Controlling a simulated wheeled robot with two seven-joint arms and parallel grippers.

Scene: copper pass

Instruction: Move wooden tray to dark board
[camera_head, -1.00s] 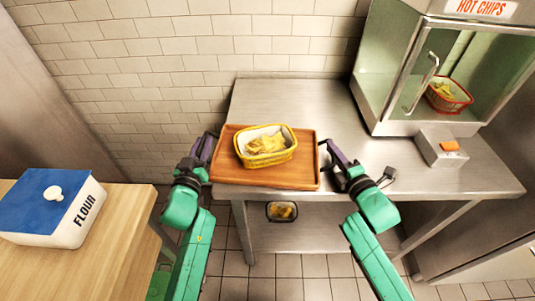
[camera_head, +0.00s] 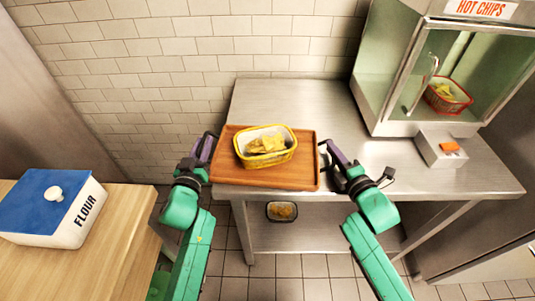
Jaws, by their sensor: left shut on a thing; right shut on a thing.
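The wooden tray (camera_head: 225,172) is at the front left part of the steel table, with a yellow basket (camera_head: 240,158) of chips on it. My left gripper (camera_head: 208,148) is shut on the tray's left side. My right gripper (camera_head: 326,156) is shut on the tray's right side. The tray looks level; I cannot tell whether it touches the table top. I see no dark board in this view.
The steel table (camera_head: 300,103) has bare room behind the tray. A hot chips cabinet (camera_head: 385,100) holding a red basket (camera_head: 448,96) stands at the right. A dark basket (camera_head: 282,211) sits on the lower shelf. A flour box (camera_head: 50,207) stands on a wooden counter (camera_head: 118,236) at the left.

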